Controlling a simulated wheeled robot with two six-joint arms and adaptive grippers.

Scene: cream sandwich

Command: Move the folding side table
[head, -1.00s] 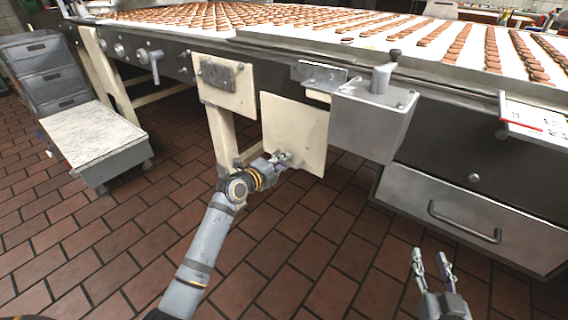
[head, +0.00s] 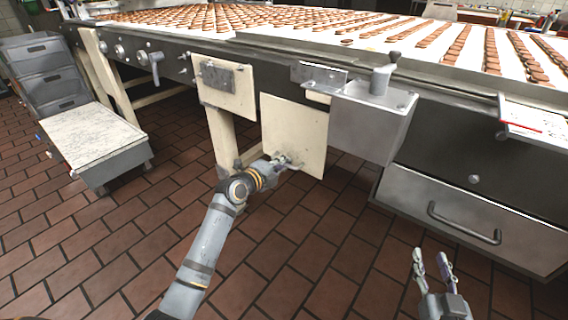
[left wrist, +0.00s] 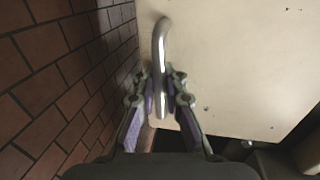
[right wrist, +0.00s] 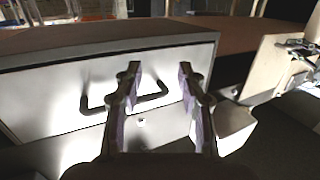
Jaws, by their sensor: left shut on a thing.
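The folding side table appears as a cream panel (head: 300,118) hanging down, nearly upright, at the side of the long machine. It also fills much of the left wrist view (left wrist: 235,75). A curved metal handle (left wrist: 160,42) stands out from the panel. My left gripper (head: 284,161) is at the panel's lower part, shut on this handle, with its fingers on both sides of it in the left wrist view. My right gripper (head: 432,254) is open and empty over the floor at the lower right, apart from the table. Its spread fingers show in the right wrist view (right wrist: 159,72).
A grey metal box (head: 365,128) is just right of the panel. A drawer cabinet (head: 465,212) with a dark handle stands at the right. A second cream plate (head: 229,101) is to the left. A low grey cart (head: 92,138) stands far left. The tiled floor between is clear.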

